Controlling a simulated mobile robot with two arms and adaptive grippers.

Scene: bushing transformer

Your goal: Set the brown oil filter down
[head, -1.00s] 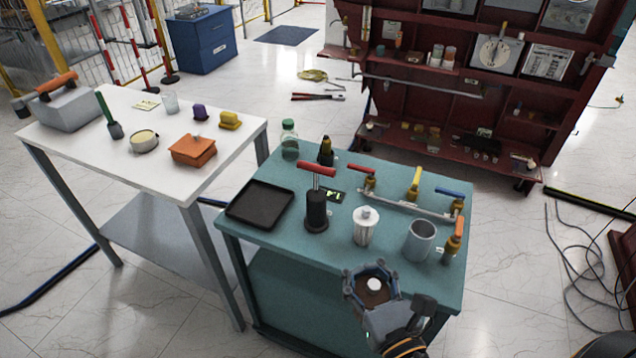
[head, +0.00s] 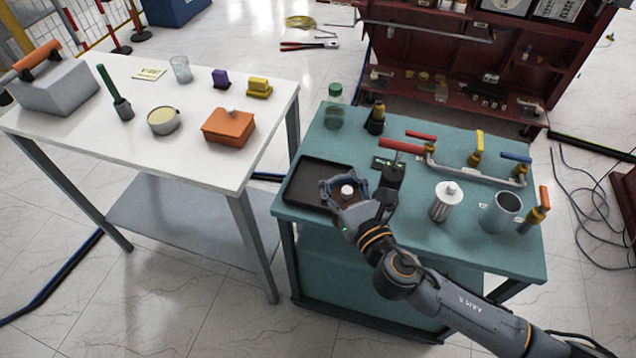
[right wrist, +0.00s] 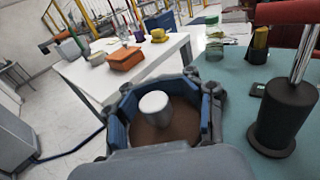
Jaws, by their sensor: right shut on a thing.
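The brown oil filter (head: 346,198) with a white cap sits inside the fingers of my right gripper (head: 346,193). In the right wrist view the filter (right wrist: 165,125) shows a brown top and a white knob, with the blue-padded fingers (right wrist: 160,110) closed around it. In the head view the gripper is over the right part of the black tray (head: 303,184) on the teal table. The filter's underside is hidden, so I cannot tell whether it touches the tray. My left gripper is not in view.
The black pump with a red handle (head: 402,147) stands close to the right of my gripper. A silver filter (head: 445,203), a grey cup (head: 502,212) and a valve pipe (head: 470,172) stand farther right. A white table (head: 180,160) is at left.

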